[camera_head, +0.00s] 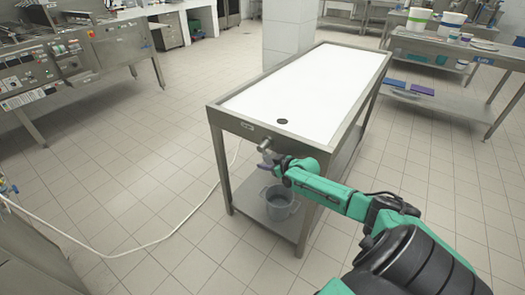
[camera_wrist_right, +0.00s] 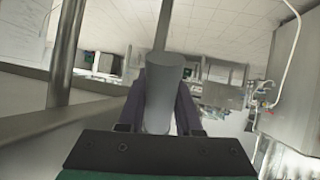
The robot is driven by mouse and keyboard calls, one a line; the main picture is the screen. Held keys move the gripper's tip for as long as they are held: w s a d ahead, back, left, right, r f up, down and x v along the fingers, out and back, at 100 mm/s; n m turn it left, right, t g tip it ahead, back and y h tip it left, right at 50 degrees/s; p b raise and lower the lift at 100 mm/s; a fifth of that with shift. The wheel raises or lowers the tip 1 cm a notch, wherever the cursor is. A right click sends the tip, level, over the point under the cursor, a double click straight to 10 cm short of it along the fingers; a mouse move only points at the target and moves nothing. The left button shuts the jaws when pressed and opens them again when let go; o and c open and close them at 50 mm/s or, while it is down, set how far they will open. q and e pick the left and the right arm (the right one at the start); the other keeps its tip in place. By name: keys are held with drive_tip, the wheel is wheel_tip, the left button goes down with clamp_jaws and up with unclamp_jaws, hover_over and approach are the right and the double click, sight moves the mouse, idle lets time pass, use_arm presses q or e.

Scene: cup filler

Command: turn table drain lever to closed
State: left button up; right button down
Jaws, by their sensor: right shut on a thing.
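The steel table (camera_head: 375,50) has a white top with a dark round drain hole (camera_head: 282,121). A short drain outlet with its lever (camera_head: 266,145) sticks out from the table's near end, below the rim. My right gripper (camera_head: 271,161) is at this outlet. In the right wrist view, a grey rounded handle, the drain lever (camera_wrist_right: 163,100), sits between the two purple-grey fingers of my right gripper (camera_wrist_right: 161,112), which are shut on it. The lever's exact angle is hard to tell. My left gripper is in neither view.
A grey bucket (camera_head: 280,205) stands on the table's lower shelf, below the outlet. A white hose (camera_head: 150,240) runs over the tiled floor to the left. A machine panel (camera_head: 80,60) stands at the left and a side table (camera_head: 450,47) at the right.

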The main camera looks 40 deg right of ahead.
drive_tip(key=s+r+g+p, duration=0.1)
drive_tip(key=g+p, duration=0.1)
drive_tip(key=s+g+p, duration=0.1)
drive_tip(key=p, duration=0.2)
drive_tip(key=shift+s+d+r+g+h, duration=0.15)
drive_tip(key=shift+d+r+g+h, duration=0.2)
drive_tip(key=shift+g+h, duration=0.05)
drive_tip(key=shift+s+d+r+n+g+h+p, duration=0.1)
drive_tip(key=shift+s+r+n+g+h+p, duration=0.1)
drive_tip(key=shift+s+g+p, duration=0.3)
drive_tip(key=shift+s+d+r+n+g+h+p, duration=0.1)
drive_tip(key=shift+s+r+n+g+h+p, duration=0.1)
drive_tip(key=shift+g+p, duration=0.35)
drive_tip(key=g, duration=0.1)
drive_tip(key=s+r+g, duration=0.1)
drive_tip(key=shift+d+g, duration=0.15)
drive_tip(key=shift+g, duration=0.2)
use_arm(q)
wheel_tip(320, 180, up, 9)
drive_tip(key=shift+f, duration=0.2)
use_arm(e)
drive_tip(key=shift+s+d+r+g+h, duration=0.1)
drive_tip(key=shift+s+r+g+h, duration=0.2)
drive_tip(key=shift+g, duration=0.3)
drive_tip(key=shift+s+d+r+g+h, duration=0.15)
drive_tip(key=shift+r+g+h, duration=0.25)
drive_tip(key=shift+g, duration=0.2)
drive_tip(key=c, duration=0.6)
unclamp_jaws()
drive_tip(key=shift+a, duration=0.1)
